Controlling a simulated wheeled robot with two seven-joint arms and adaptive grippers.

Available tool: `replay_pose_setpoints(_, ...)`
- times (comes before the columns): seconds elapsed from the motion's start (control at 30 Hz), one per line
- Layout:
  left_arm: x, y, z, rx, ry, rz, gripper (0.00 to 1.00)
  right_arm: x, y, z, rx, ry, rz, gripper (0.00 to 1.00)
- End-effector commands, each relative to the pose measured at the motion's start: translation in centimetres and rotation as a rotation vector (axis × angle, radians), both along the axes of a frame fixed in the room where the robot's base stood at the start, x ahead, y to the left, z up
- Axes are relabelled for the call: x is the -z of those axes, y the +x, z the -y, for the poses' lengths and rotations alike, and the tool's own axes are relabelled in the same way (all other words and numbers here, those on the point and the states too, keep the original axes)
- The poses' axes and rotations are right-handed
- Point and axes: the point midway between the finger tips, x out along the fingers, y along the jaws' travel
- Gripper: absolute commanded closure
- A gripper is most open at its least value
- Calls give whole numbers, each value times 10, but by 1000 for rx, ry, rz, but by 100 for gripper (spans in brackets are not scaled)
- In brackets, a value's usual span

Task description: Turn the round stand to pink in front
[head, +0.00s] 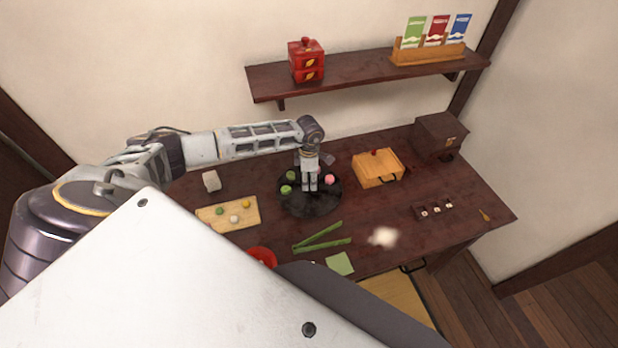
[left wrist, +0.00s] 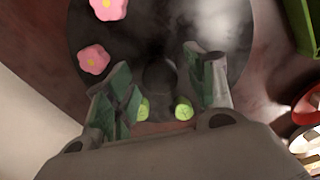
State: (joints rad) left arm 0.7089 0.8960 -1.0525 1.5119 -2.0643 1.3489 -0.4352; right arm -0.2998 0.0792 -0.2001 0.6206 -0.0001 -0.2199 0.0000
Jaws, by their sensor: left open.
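The round stand (head: 312,209) is a dark disc on the table, left of the wooden box. In the head view green sweets (head: 286,190) sit on its left side and a pink sweet (head: 330,179) on its right side. In the left wrist view the stand (left wrist: 150,35) carries two pink flower-shaped sweets (left wrist: 94,59) on one side and two green sweets (left wrist: 183,110) near my fingers. My left gripper (head: 311,187) points down over the stand, open, with its fingers (left wrist: 160,90) apart around the dark centre. I cannot tell whether they touch it. My right gripper is not in view.
A wooden board (head: 228,214) with small sweets and a white block (head: 211,181) are on the left. Green strips (head: 322,238) and a red bowl (head: 262,256) lie in front. A wooden box (head: 377,168) and dark chest (head: 438,137) stand right. A shelf (head: 350,75) hangs behind.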

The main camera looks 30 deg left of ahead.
Motion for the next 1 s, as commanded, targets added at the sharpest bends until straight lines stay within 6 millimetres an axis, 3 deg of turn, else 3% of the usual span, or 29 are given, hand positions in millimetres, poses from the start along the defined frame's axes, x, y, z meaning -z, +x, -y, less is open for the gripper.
replay_pose_setpoints(0.3,1,0,0,0,0,0,45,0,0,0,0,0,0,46)
replay_pose_setpoints(0.73,1,0,0,0,0,0,100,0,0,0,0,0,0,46)
replay_pose_setpoints(1.0,1,0,0,3,0,0,100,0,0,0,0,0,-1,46)
